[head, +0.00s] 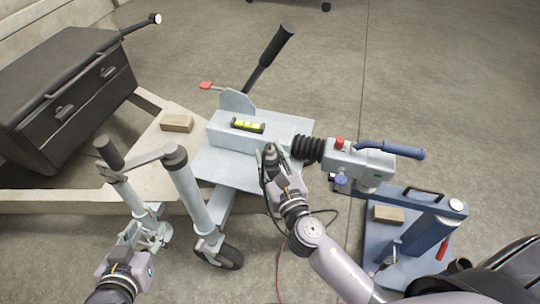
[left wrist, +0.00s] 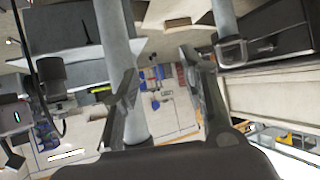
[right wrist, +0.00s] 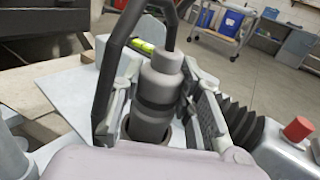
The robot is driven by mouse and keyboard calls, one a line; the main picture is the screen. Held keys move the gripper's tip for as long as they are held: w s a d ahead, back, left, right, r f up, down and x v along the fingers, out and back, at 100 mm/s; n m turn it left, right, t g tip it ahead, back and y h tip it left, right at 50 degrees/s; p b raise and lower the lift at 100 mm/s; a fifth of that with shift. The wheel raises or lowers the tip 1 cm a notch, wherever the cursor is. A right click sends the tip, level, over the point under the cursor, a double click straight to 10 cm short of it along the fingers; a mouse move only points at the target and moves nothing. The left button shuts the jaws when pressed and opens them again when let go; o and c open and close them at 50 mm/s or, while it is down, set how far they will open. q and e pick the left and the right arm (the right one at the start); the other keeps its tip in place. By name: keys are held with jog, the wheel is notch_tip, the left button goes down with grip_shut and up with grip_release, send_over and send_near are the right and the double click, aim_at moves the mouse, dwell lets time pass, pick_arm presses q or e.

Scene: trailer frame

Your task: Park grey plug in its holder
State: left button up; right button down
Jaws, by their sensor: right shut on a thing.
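The grey plug (right wrist: 160,85) stands upright between the fingers of my right gripper (right wrist: 160,95), which is shut on it. A dark cable arches up from the plug in the right wrist view. A round rim (right wrist: 128,128) shows low by the plug; I cannot tell whether it is the holder. In the head view the plug (head: 270,152) is in front of the light grey drawbar box (head: 225,136). My left gripper (head: 152,236) is open and empty at the lower left, near the jockey wheel tube (head: 190,190); it also shows in the left wrist view (left wrist: 160,65).
The black bellows (head: 307,148) and coupling head (head: 350,160) with a blue handle (head: 395,150) lie just right of the plug. A spirit level (head: 248,125) rests on the box. A wooden block (head: 177,123) and a dark drawer box (head: 65,95) are left.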

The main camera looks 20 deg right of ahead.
jog(key=shift+f, duration=0.2)
jog(key=c, duration=1.1)
grip_release()
pick_arm(q)
jog(key=shift+w+d+r+t, duration=0.25)
jog(key=shift+w+r+t, duration=0.25)
jog(key=shift+r, duration=0.2)
pick_arm(e)
jog(key=s, duration=1.2)
jog(key=shift+d, duration=0.25)
jog(key=shift+f, duration=0.1)
